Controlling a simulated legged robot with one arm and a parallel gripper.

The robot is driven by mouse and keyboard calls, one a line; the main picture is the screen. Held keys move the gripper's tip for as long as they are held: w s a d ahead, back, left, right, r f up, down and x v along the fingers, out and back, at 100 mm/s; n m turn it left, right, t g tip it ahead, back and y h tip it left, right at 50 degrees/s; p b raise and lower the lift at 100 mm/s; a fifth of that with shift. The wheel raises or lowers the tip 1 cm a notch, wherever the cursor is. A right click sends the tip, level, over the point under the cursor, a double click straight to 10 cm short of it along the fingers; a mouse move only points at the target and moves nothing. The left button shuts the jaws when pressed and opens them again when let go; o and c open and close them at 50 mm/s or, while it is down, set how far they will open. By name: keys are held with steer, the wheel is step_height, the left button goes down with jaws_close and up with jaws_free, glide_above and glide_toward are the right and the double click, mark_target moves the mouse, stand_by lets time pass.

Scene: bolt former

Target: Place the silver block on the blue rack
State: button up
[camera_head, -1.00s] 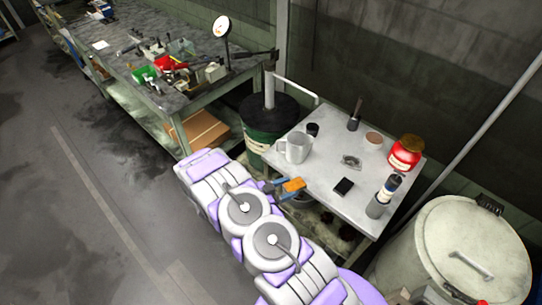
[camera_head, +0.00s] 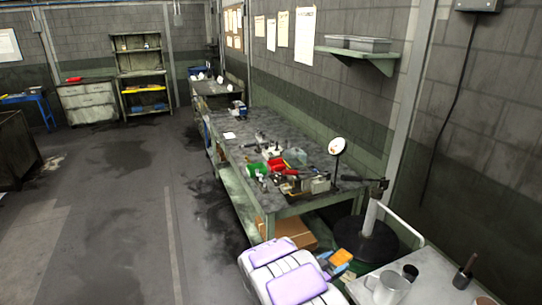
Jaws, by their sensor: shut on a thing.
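My gripper (camera_head: 339,258) shows as a small orange and blue end beside my white and purple arm, low in the view. It is in the air near the cart's left corner. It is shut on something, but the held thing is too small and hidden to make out. I cannot pick out the silver block for sure. A blue table-like frame (camera_head: 28,98) stands far off at the left edge; I cannot tell whether it is the blue rack.
A grey cart (camera_head: 430,282) with a mug (camera_head: 388,289) stands at the lower right. A long cluttered workbench (camera_head: 255,150) runs along the right wall. A shelf unit (camera_head: 140,78) and drawers (camera_head: 88,103) stand at the back.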

steer(key=a+r+n+t+y, duration=0.3)
steer(key=r+y, duration=0.1)
steer(key=r, duration=0.7)
steer(key=s+a+r+n+t+y, duration=0.1)
steer(key=a+r+n+t+y, duration=0.1)
steer(key=r, duration=0.9)
steer(key=shift+s+a+r+n+t+y+b, duration=0.25)
steer(key=shift+a+n+t+y+b, duration=0.15)
steer(key=shift+a+n+y, duration=0.55)
steer(key=shift+d+f, duration=0.15)
steer(key=shift+f, duration=0.05)
